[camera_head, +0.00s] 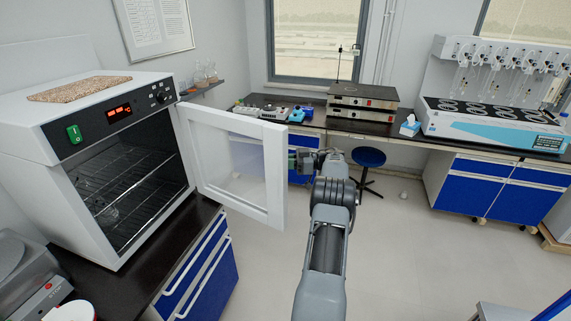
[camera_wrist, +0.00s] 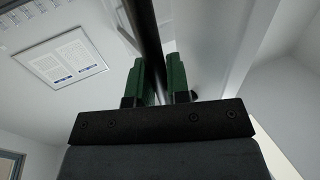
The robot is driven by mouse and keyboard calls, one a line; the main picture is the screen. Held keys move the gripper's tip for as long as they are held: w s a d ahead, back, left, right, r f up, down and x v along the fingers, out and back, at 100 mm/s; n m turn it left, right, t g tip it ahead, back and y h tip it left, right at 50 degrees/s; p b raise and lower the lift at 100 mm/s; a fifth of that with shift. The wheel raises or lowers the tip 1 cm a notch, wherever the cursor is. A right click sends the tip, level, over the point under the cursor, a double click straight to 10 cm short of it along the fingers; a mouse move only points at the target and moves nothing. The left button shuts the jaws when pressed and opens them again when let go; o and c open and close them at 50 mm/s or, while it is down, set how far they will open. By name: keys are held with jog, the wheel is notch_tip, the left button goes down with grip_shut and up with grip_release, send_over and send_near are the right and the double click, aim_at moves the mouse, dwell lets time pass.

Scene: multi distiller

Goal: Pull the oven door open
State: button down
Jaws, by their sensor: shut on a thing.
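The white oven (camera_head: 95,170) stands on a dark counter at the left in the head view, with racks inside. Its white-framed glass door (camera_head: 275,178) is swung wide open to the right, hinged by the oven's right side. My gripper (camera_head: 300,161) is at the door's far right edge. In the wrist view my gripper's green fingers (camera_wrist: 158,78) stand on either side of a dark bar, the door handle (camera_wrist: 147,30), and are shut on it. In the head view the handle is hidden behind the door and gripper.
A dark bench (camera_head: 345,126) with stacked hot plates (camera_head: 362,103) runs along the back wall. A blue stool (camera_head: 368,157) stands on the floor in front of it. A multi-unit distiller (camera_head: 490,125) is at the right. The floor (camera_head: 400,250) right of my arm is clear.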

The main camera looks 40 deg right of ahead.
jog(key=shift+w+r, duration=0.1)
jog(key=shift+w, duration=0.05)
dwell(0.3)
jog(key=c, duration=1.5)
grip_release()
jog(key=shift+c, duration=0.2)
jog(key=o, duration=0.3)
jog(key=shift+w+a, duration=0.1)
jog(key=shift+w, duration=0.1)
jog(key=shift+o, duration=0.7)
jog(key=shift+s+d, duration=0.2)
